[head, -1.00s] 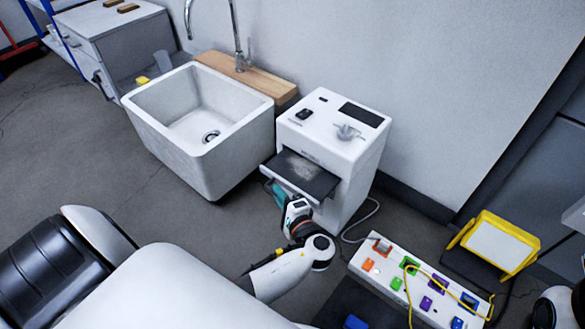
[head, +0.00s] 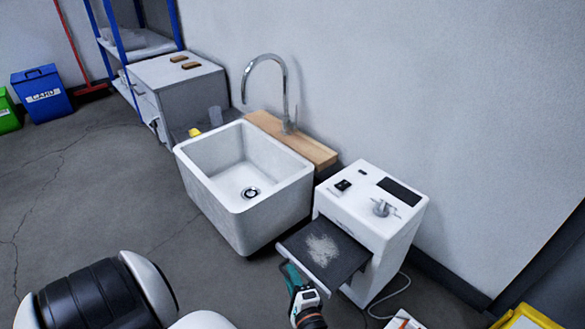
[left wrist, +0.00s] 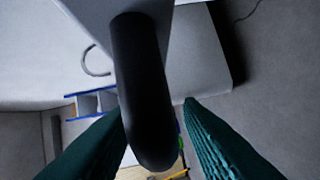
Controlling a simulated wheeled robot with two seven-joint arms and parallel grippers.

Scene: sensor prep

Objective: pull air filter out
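The air filter is a flat dark tray (head: 345,262) with a pale dusty patch. In the head view it juts far out of the front slot of a white machine (head: 377,205). My left gripper (head: 291,276), with teal fingers, is at the tray's front edge. In the left wrist view a thick black handle (left wrist: 145,90) with a rounded end lies between the fingers of my left gripper (left wrist: 160,105). A gap shows between the handle and the right-hand finger, so the gripper looks open around it. The handle overlaps the other fingertip. My right gripper is out of view.
A white sink (head: 215,180) with a tall tap stands left of the machine, beside a wooden board (head: 300,143). A cable (head: 385,298) lies on the floor to the right. A yellow-framed object (head: 525,317) is at the lower right. The floor left of the sink is clear.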

